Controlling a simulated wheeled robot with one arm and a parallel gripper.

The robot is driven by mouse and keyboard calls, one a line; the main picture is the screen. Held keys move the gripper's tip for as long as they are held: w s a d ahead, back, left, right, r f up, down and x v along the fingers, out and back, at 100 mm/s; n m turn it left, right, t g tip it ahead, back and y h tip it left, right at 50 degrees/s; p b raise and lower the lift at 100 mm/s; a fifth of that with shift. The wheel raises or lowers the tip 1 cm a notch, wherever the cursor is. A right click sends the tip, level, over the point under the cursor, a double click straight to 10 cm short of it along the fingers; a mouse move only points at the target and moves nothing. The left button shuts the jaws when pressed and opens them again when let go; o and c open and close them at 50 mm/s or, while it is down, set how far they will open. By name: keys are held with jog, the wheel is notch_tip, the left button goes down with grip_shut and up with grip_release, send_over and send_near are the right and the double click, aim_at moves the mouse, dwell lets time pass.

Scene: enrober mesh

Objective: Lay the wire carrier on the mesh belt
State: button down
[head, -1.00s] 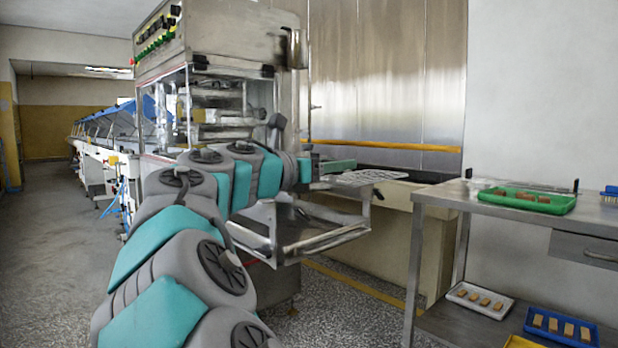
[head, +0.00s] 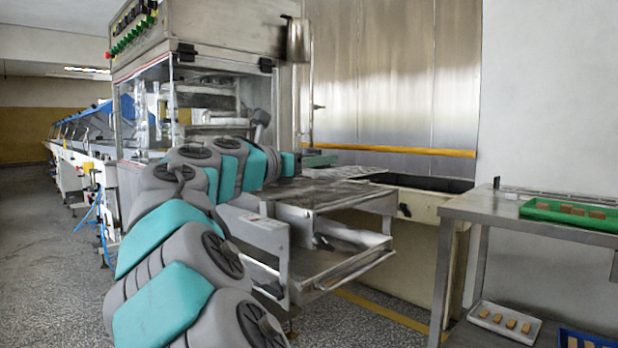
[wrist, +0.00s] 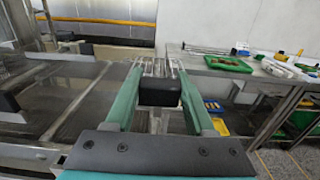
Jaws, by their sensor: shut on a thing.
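The wire carrier (head: 350,172) is a pale wire grid in the head view, held out beyond my gripper (head: 318,160). In the wrist view, my gripper's green fingers (wrist: 160,92) are shut on a dark block at the carrier's near end. The carrier's thin wires (wrist: 158,68) stretch ahead of that block. The mesh belt (head: 325,193) is the dark flat surface at the machine's outlet, in front of and below the carrier. In the wrist view the belt (wrist: 65,92) lies left of the fingers. The height gap between carrier and belt is hard to judge.
A steel table (head: 500,212) stands at the right, with a green tray (head: 570,213) of brown pieces on top and a white tray (head: 503,320) on its lower shelf. The enrober housing (head: 200,40) rises behind my arm. A metal catch tray (head: 340,270) is under the belt.

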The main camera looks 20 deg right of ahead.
jog(key=w+d, duration=0.1)
jog(key=w, duration=0.3)
jog(key=w+d+p, duration=0.1)
jog(key=w, duration=0.3)
jog(key=w+d+f, duration=0.1)
jog(key=w, duration=0.3)
jog(key=shift+f+b, duration=0.85)
jog(key=shift+f, duration=1)
jog(key=shift+f, duration=0.15)
jog(key=shift+s+f+p, duration=0.1)
jog(key=shift+f+p, duration=0.2)
jog(key=shift+f, duration=0.1)
jog(key=shift+c, duration=1.2)
grip_release()
jog(key=shift+w+r, duration=0.1)
jog(key=shift+w, duration=0.1)
jog(key=shift+r, duration=0.1)
jog(key=shift+s+r+b, duration=0.1)
jog(key=shift+r+b, duration=0.15)
jog(key=shift+b, duration=0.1)
